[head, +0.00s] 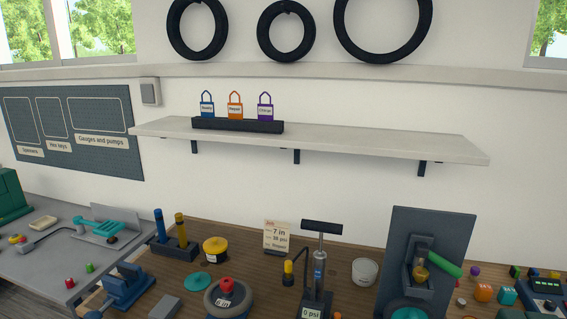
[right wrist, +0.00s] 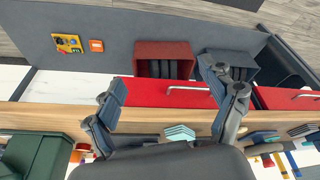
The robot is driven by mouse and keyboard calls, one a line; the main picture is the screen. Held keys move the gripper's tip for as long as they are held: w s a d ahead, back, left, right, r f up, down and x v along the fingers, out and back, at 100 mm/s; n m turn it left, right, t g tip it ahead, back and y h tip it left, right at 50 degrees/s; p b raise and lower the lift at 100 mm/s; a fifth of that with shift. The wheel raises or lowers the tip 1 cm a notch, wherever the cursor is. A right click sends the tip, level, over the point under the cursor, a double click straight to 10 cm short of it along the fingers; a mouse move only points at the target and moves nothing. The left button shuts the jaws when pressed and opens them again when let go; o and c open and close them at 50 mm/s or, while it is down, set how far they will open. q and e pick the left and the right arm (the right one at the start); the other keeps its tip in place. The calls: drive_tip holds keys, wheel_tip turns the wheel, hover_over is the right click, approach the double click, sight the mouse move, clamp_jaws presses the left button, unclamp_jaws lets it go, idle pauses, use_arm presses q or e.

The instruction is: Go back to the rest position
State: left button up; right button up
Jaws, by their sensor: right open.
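My right gripper (right wrist: 162,80) shows in the right wrist view with its two dark fingers spread apart. Nothing is between its fingertips. Behind the fingers are a red drawer front (right wrist: 150,93) with a metal handle and a wooden worktop edge (right wrist: 50,116). I cannot tell whether the fingers touch anything there. Neither gripper shows in the head view, and my left gripper is in no view.
The wooden bench (head: 230,246) is crowded: a pump (head: 319,270), a small wheel (head: 228,298), a blue vise (head: 127,287) and a dark upright stand (head: 440,225). A wall shelf (head: 370,143) holds several tagged padlocks. A red bin (right wrist: 163,50) shows in the wrist view.

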drive_tip(key=s+f+g+b, duration=0.1)
drive_tip(key=s+f+b, duration=0.1)
drive_tip(key=f, duration=1.3)
drive_tip(key=s+f+b, duration=0.1)
drive_tip(key=f+b, duration=0.2)
drive_tip(key=f, duration=1.2)
drive_tip(key=s+d+f+g+b, duration=0.1)
drive_tip(key=s+d+f+b, duration=0.2)
drive_tip(key=s+f, duration=1.2)
wheel_tip(320, 180, down, 3)
drive_tip(key=shift+s+r, duration=0.15)
drive_tip(key=shift+s, duration=0.25)
